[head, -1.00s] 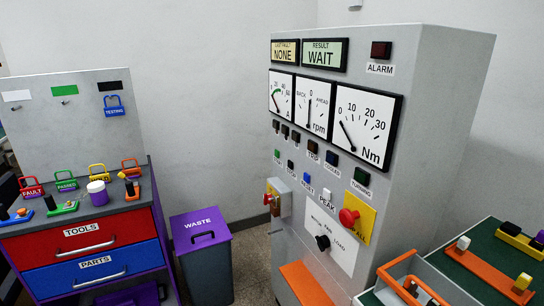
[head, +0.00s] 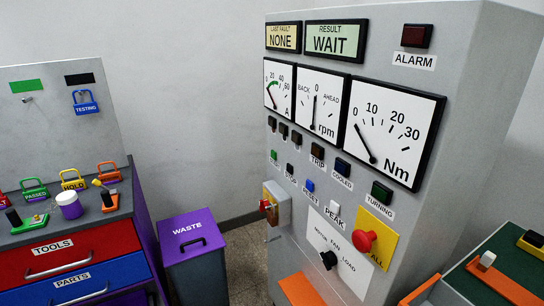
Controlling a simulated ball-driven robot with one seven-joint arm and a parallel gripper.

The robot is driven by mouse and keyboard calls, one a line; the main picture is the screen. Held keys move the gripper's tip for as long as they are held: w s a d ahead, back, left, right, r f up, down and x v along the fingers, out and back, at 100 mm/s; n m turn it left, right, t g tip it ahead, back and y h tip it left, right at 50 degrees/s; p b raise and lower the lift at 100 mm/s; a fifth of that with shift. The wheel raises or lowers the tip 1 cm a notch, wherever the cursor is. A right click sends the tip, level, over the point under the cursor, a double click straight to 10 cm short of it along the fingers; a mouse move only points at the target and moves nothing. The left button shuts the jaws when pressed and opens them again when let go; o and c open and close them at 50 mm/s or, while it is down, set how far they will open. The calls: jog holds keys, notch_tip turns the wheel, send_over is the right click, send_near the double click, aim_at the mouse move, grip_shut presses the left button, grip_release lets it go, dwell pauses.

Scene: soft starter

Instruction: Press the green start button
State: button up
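The green start button (head: 273,155) is a small green square on the lower left of the grey control cabinet's front (head: 440,150), with a tiny label under it that is hard to read. A black stop button (head: 290,169) sits just to its right. A dark green lamp labelled TURNING (head: 381,192) is farther right. The result display (head: 335,40) reads WAIT and the last fault display (head: 283,36) reads NONE. My gripper is not in view.
A red mushroom button (head: 365,241) on a yellow plate and a black knob (head: 328,259) are lower on the cabinet. A purple-lidded waste bin (head: 193,240) and a tool cabinet (head: 75,250) stand left.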

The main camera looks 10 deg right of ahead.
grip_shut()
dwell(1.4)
